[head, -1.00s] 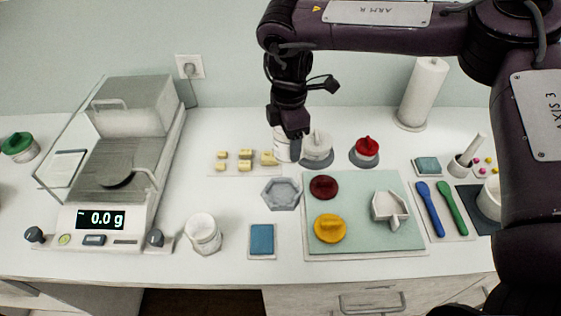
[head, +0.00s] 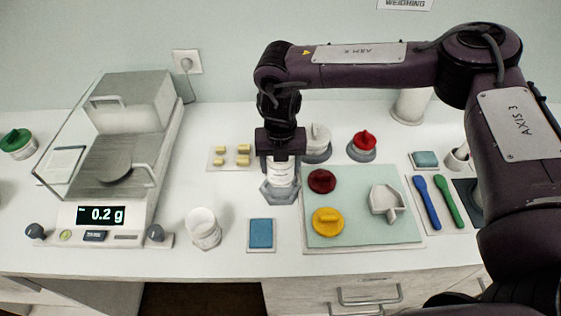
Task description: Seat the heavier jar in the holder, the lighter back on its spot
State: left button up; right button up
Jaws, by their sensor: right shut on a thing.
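My right gripper (head: 281,160) points down and is shut on a white jar (head: 283,176). The jar is upright at the grey hexagonal holder (head: 281,197), its lower end over or inside the rim. I cannot tell whether it touches the bottom. Another white jar (head: 204,229), open at the top, stands on the counter right of the balance (head: 112,165). The balance pan (head: 108,172) is empty and the display (head: 101,215) reads 0.2 g. My left gripper is not in view.
Behind the holder stand a white-lidded jar (head: 317,136) and a red-lidded jar (head: 363,143). Small yellow blocks (head: 242,149) lie left of my gripper. A green mat (head: 350,215) with loose lids and a white scoop lies to the right; a blue pad (head: 261,234) lies in front.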

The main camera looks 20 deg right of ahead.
jog(key=shift+f+b, duration=1.1)
jog(key=shift+f, duration=1)
jog(key=shift+f, duration=0.7)
dwell(1.3)
jog(key=o, duration=1.2)
jog(key=shift+r+b, duration=0.3)
jog(key=shift+b, duration=0.05)
notch_tip(320, 180, up, 7)
jog(key=shift+r+b, duration=0.15)
jog(key=shift+b, duration=0.4)
